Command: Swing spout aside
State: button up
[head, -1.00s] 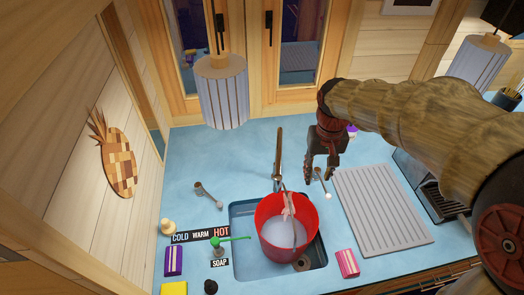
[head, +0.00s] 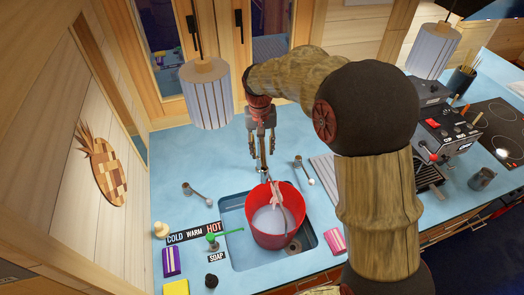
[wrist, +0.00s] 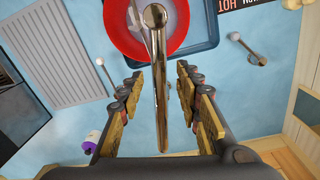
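The spout (wrist: 160,85) is a metal tube in the middle of the wrist view, its rounded end over the rim of the red bucket (wrist: 190,25). In the head view the spout (head: 263,158) is partly hidden behind my gripper and ends above the bucket (head: 273,230), which stands in the sink (head: 232,222). My gripper (wrist: 160,82) is open, with one finger on each side of the spout and a visible gap on both sides. In the head view my gripper (head: 262,150) points down at the spout, behind the sink.
Lever handles stand left (head: 197,194) and right (head: 303,170) of the spout. A grey drainboard (wrist: 55,45) lies beside the sink. A green soap pump (head: 220,237), sponges (head: 335,240) and a hanging lamp (head: 208,95) are nearby. The blue counter (head: 175,150) left of the spout is mostly clear.

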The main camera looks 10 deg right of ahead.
jog(key=shift+f, duration=0.95)
jog(key=shift+c, duration=1.3)
grip_shut()
